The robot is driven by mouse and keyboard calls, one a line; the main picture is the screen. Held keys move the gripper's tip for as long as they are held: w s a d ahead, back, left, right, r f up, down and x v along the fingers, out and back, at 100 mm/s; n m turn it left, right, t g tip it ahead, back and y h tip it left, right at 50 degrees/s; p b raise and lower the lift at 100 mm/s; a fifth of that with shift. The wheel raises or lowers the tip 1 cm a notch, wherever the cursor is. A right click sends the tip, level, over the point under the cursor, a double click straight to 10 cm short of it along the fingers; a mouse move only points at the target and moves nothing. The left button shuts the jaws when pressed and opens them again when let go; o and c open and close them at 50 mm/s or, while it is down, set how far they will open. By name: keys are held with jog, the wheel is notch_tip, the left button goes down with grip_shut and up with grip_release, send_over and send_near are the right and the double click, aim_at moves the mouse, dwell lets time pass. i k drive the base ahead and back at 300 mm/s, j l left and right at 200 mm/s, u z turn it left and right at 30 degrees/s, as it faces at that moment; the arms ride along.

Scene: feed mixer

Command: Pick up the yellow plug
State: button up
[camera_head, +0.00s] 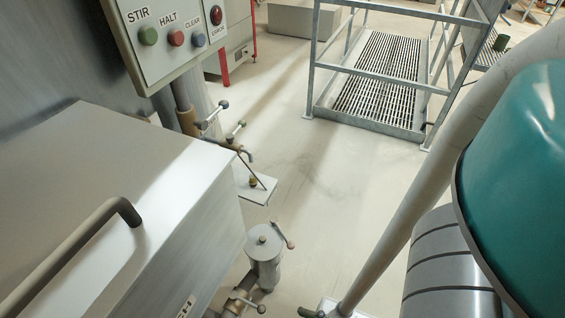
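I see no clearly yellow plug in the head view. A small brass-coloured fitting (253,182) stands on a white plate (262,193) low beside the steel cabinet, with a thin rod next to it. It is too small to tell whether it is a plug. My gripper is not in view.
A steel cabinet (110,190) with a bar handle (75,250) fills the left. A button panel (170,35) hangs above it. A capped steel cylinder (264,245) with a lever stands in front. A slanted grey pipe (420,180) crosses the right. The middle floor (330,190) is clear.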

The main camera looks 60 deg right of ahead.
aim_at(252, 181)
jog(key=z, duration=0.65)
jog(key=k+z, duration=0.1)
jog(key=z, duration=0.25)
jog(key=i+u, duration=0.1)
jog(key=u, duration=0.3)
jog(key=i+u, duration=0.1)
jog(key=u, duration=0.25)
jog(key=k+u, duration=0.2)
jog(key=u, duration=0.8)
jog(key=i+z, duration=0.2)
jog(key=z, duration=0.2)
jog(key=i+j+z, duration=0.15)
jog(key=z, duration=0.25)
jog(key=k+l+z, duration=0.15)
jog(key=z, duration=0.3)
jog(key=k+l+z, duration=0.15)
jog(key=z, duration=0.3)
